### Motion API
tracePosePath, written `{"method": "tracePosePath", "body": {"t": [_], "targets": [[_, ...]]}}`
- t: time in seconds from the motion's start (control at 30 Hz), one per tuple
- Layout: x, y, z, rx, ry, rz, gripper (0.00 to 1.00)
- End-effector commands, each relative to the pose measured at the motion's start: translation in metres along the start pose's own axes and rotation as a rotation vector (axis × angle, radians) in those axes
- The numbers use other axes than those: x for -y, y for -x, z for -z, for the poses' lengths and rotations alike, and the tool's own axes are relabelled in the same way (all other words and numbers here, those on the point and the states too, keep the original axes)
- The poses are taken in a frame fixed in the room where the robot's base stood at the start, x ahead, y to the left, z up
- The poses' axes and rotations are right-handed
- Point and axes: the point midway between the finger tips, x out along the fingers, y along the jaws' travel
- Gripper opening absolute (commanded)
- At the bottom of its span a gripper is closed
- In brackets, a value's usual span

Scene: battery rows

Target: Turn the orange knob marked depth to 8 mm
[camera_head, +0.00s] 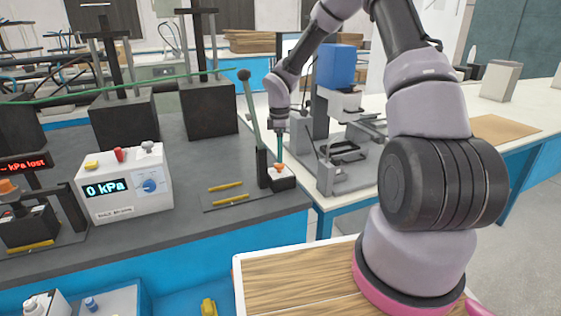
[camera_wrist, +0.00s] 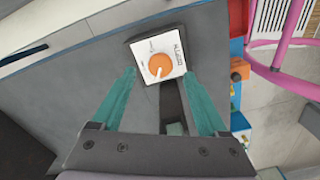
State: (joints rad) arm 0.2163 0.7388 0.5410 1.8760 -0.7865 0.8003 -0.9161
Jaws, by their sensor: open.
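The orange knob (camera_wrist: 160,67) sits on a white dial face (camera_wrist: 178,47) on top of a small dark block. A pale pointer mark on it points to the lower left in the wrist view; the lettering around it is too small to read. In the head view the knob (camera_head: 280,168) shows small at the right end of the grey bench. My gripper (camera_wrist: 159,74) is open, its teal fingers on either side of the knob in the wrist view. In the head view my gripper (camera_head: 281,155) points down just above the knob. I cannot tell whether the fingers touch it.
A lever with a black ball (camera_head: 244,75) stands just left of the knob. Yellow bars (camera_head: 231,199) lie on a plate nearby. A white box reading 0 kPa (camera_head: 122,186) with a blue knob (camera_head: 150,185) is further left. A grey press (camera_head: 347,150) stands to the right.

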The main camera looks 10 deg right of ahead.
Motion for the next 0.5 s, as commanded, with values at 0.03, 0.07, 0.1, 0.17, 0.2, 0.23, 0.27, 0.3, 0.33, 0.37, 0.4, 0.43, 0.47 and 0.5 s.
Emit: {"method": "tracePosePath", "body": {"t": [0.03, 0.07, 0.1, 0.17, 0.2, 0.23, 0.27, 0.3, 0.33, 0.37, 0.4, 0.43, 0.47, 0.5], "targets": [[0.001, -0.010, 0.001, 0.000, 0.000, 0.004, 0.77], [0.001, -0.015, 0.001, -0.001, 0.001, 0.004, 0.77], [0.001, -0.020, 0.001, 0.000, 0.001, 0.003, 0.77], [0.001, -0.027, 0.001, 0.000, 0.000, 0.002, 0.77], [0.000, -0.031, 0.000, 0.000, 0.000, 0.001, 0.77], [0.000, -0.034, 0.000, 0.000, 0.000, 0.001, 0.77], [0.000, -0.035, 0.000, 0.000, -0.001, 0.001, 0.77], [0.000, -0.037, 0.000, 0.000, -0.002, 0.001, 0.77], [0.000, -0.038, 0.000, 0.000, -0.002, 0.001, 0.77], [0.000, -0.039, 0.000, 0.000, -0.002, 0.000, 0.77], [0.000, -0.040, 0.000, 0.000, -0.002, 0.000, 0.77], [0.000, -0.040, 0.000, 0.000, -0.002, 0.000, 0.77], [0.000, -0.040, 0.000, 0.000, -0.002, 0.000, 0.77], [0.000, -0.040, 0.000, 0.000, -0.002, 0.000, 0.77]]}}
